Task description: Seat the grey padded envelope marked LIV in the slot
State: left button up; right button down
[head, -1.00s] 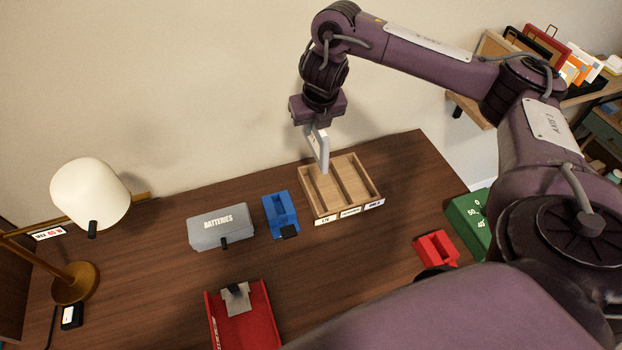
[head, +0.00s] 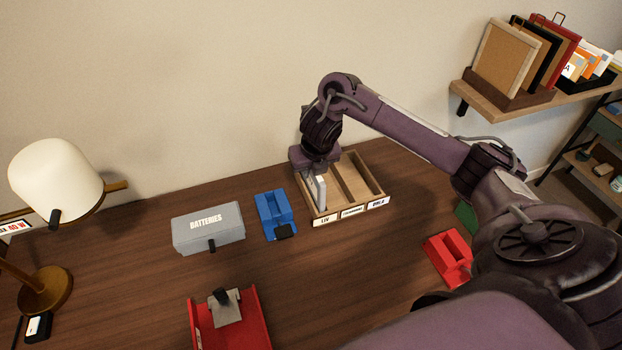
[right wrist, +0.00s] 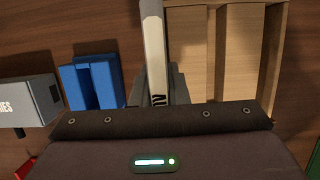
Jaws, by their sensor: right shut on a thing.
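The wooden tray (head: 377,182) on the desk has three slots with labels on its front; the left label (head: 325,220) reads LIV. My right gripper (head: 314,174) is shut on a pale grey, thin envelope (head: 320,192), held upright at the tray's left slot. The envelope's lower part appears to be inside that slot, close to the left wall; I cannot tell whether it touches the floor. My left gripper is out of view.
A blue holder (head: 274,214) and a grey BATTERIES box (head: 208,228) stand left of the tray. A red tray (head: 257,318) lies in front, a small red holder (head: 447,258) to the right. A lamp (head: 55,180) is far left. Bare desk lies before the wooden tray.

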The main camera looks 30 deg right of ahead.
notch_tip(320, 180, down, 2)
jog(key=shift+f, duration=0.15)
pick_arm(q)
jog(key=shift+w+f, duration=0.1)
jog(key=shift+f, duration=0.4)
pick_arm(e)
jog(key=c, duration=1.4)
grip_release()
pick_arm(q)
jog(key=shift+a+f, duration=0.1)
